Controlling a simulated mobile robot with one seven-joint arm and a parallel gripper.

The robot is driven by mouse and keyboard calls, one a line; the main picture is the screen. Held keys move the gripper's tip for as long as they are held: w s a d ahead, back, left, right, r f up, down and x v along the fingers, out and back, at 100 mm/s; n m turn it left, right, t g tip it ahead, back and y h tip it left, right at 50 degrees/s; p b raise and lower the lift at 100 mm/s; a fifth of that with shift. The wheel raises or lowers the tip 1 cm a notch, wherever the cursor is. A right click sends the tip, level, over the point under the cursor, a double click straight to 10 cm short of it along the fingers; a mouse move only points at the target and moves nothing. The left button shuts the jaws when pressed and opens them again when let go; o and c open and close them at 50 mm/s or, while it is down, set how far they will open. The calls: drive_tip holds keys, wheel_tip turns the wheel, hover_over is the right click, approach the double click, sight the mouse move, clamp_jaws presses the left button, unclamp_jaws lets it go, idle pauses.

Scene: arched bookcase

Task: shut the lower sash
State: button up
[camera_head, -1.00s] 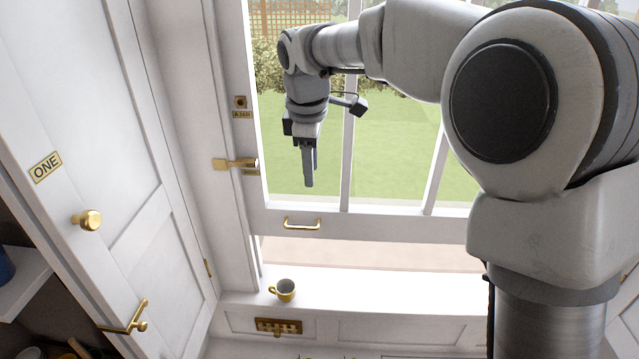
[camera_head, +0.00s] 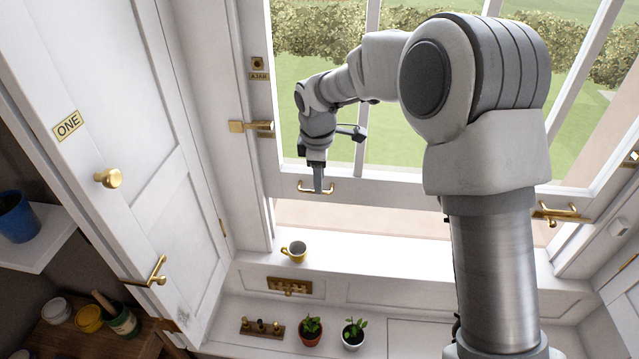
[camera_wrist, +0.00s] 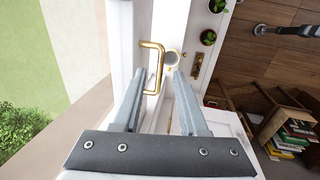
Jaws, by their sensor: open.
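The lower sash (camera_head: 390,190) is a white framed window with several panes. It stands raised, with an open gap between its bottom rail and the white sill (camera_head: 380,256). A brass pull handle (camera_head: 331,188) sits on the left part of the bottom rail. My gripper (camera_head: 319,190) points down in front of this handle and hides part of it. In the wrist view my gripper (camera_wrist: 157,77) is open, its two fingers apart, with the brass handle (camera_wrist: 153,44) just ahead, between and beyond the fingertips. I cannot tell whether they touch.
Brass fittings (camera_head: 252,126) (camera_head: 560,213) flank the window. Two potted plants (camera_head: 311,329) (camera_head: 354,333) and a brass-weight block (camera_head: 262,328) stand lower. A white cupboard door (camera_head: 130,160) is at left.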

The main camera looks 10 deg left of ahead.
drive_tip(key=shift+w+f, duration=0.15)
drive_tip(key=shift+f, duration=0.6)
drive_tip(key=shift+w+f, duration=0.1)
drive_tip(key=shift+f, duration=0.6)
drive_tip(key=shift+c, duration=0.3)
clamp_jaws()
